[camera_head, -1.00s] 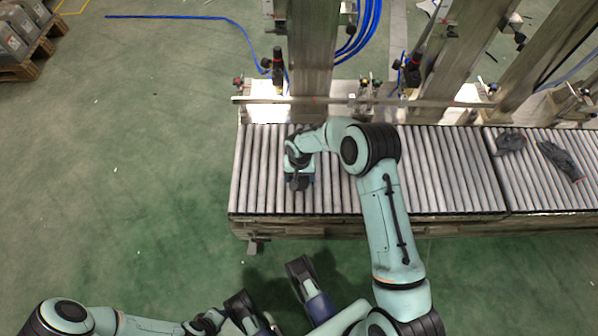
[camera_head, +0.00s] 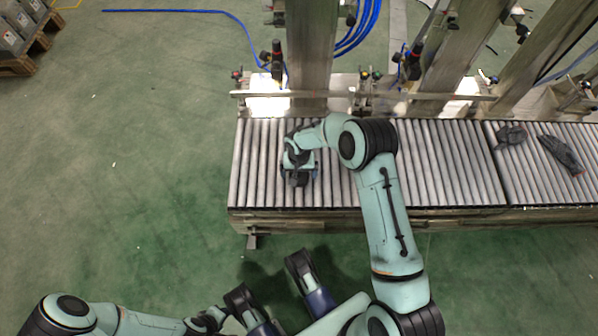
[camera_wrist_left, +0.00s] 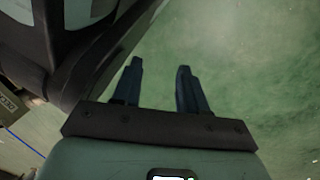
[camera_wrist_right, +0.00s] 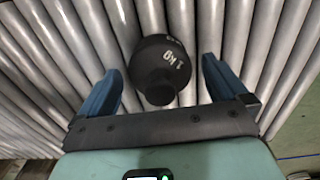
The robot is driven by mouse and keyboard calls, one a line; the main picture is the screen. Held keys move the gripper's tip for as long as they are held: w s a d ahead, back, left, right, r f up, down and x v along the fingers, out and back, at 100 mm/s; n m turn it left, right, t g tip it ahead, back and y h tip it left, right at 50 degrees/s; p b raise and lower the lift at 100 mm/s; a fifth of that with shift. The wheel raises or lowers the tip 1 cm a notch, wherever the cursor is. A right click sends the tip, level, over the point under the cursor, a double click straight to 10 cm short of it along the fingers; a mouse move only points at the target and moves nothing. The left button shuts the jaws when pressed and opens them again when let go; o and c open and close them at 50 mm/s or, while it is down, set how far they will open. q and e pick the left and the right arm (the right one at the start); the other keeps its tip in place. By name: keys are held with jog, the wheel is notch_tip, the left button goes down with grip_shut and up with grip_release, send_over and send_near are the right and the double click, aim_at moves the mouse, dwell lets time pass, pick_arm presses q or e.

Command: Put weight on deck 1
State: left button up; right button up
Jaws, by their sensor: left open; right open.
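The weight (camera_wrist_right: 158,62) is black, rounded, with a narrower knob and pale "1 KG" lettering. It sits on the rollers in the right wrist view. My right gripper (camera_wrist_right: 161,75) is open, with one blue finger on each side of the weight and gaps between. In the head view my right gripper (camera_head: 298,174) is over the left part of the roller conveyor and hides the weight. My left gripper (camera_wrist_left: 160,68) is open and empty above the green floor. I cannot make out which surface is deck 1.
The roller conveyor (camera_head: 440,170) runs to the right edge. Dark gloves (camera_head: 562,155) lie on its right part. A metal rail (camera_head: 400,100) and thick posts (camera_head: 310,50) stand along its back. Green floor (camera_head: 120,180) is clear at left.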

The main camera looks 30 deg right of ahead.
notch_tip(320, 180, up, 12)
jog(key=p, duration=0.3)
jog(key=shift+f, duration=0.15)
jog(key=shift+s+a, duration=0.15)
jog(key=s+a+f+y, duration=0.1)
jog(key=s+a+f, duration=0.1)
jog(key=s+f, duration=0.1)
jog(key=s+a+f+n+y, duration=0.1)
jog(key=s+a+f, duration=0.1)
jog(key=s+f, duration=0.1)
jog(key=s+a+f+t, duration=0.1)
jog(key=s+a+f, duration=0.1)
jog(key=f, duration=0.2)
jog(key=shift+s+a+f+y, duration=0.3)
jog(key=shift+s+f+y, duration=0.1)
pick_arm(q)
jog(key=w+r+t, duration=0.2)
jog(key=w+r, duration=0.3)
jog(key=w, duration=0.1)
jog(key=shift+d+r, duration=0.2)
jog(key=shift+d, duration=0.25)
pick_arm(e)
jog(key=s+a+f+t+h, duration=0.1)
jog(key=s+f+t, duration=0.1)
jog(key=s, duration=0.9)
jog(key=shift+s+f, duration=0.4)
jog(key=shift+f, duration=0.4)
pick_arm(q)
jog(key=shift+w, duration=0.1)
